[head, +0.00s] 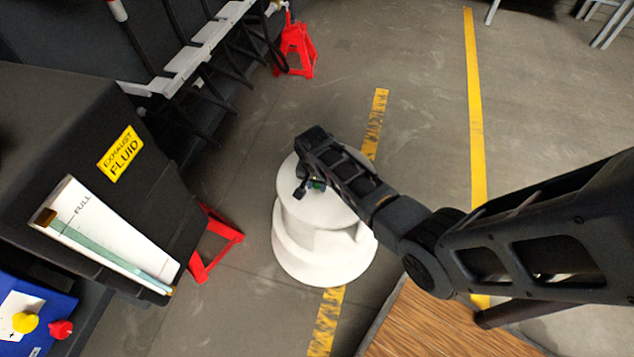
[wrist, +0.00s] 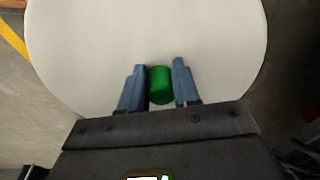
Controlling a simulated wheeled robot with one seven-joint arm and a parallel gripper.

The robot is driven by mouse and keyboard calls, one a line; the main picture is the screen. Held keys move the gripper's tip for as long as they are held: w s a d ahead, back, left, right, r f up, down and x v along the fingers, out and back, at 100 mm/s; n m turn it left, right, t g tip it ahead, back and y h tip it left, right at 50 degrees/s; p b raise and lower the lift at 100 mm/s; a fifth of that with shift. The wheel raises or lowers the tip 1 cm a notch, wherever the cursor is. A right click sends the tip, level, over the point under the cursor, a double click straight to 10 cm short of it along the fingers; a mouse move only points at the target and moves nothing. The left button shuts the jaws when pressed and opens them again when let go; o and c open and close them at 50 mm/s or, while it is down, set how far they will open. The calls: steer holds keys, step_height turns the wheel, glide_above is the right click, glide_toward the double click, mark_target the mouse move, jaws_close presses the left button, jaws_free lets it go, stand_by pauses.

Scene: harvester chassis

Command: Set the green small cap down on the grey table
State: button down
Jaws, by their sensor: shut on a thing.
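The green small cap (wrist: 160,85) sits between the two blue-grey fingers of my gripper (wrist: 158,68) in the wrist view, and the gripper is shut on it. In the head view only a small bit of the green cap (head: 317,184) shows beside my gripper (head: 308,188). Both are over a round white stand (head: 300,221) with a flat, pale top, which fills most of the wrist view (wrist: 90,50). I cannot tell whether the cap touches this top. I see no table that is clearly grey.
A black tank (head: 80,115) with an exhaust fluid label stands at the left, with red stands (head: 296,45) by the chassis. A blue surface (head: 45,305) holds yellow and red caps. A wood-topped surface (head: 430,325) is at the bottom. The white top around my gripper looks clear.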

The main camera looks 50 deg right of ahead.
steer(key=shift+f, duration=0.35)
steer(key=shift+s+a+f+b, duration=0.1)
steer(key=shift+s+f+b, duration=0.1)
steer(key=shift+f+b, duration=0.25)
steer(key=shift+s+a+f+b, duration=0.1)
steer(key=shift+s+f+b, duration=0.05)
steer(key=shift+f+b, duration=0.25)
steer(key=c, duration=0.7)
jaws_free()
steer(key=shift+d, duration=0.2)
steer(key=r+p, duration=0.1)
steer(key=r, duration=0.2)
steer(key=r+p, duration=0.1)
steer(key=r, duration=0.1)
steer(key=w+a+r, duration=0.1)
steer(key=r, duration=0.2)
steer(key=shift+r+p, duration=0.35)
steer(key=shift+p, duration=0.05)
steer(key=shift+w+a+r, duration=0.1)
steer(key=shift+a+r, duration=0.1)
steer(key=shift+r, duration=0.5)
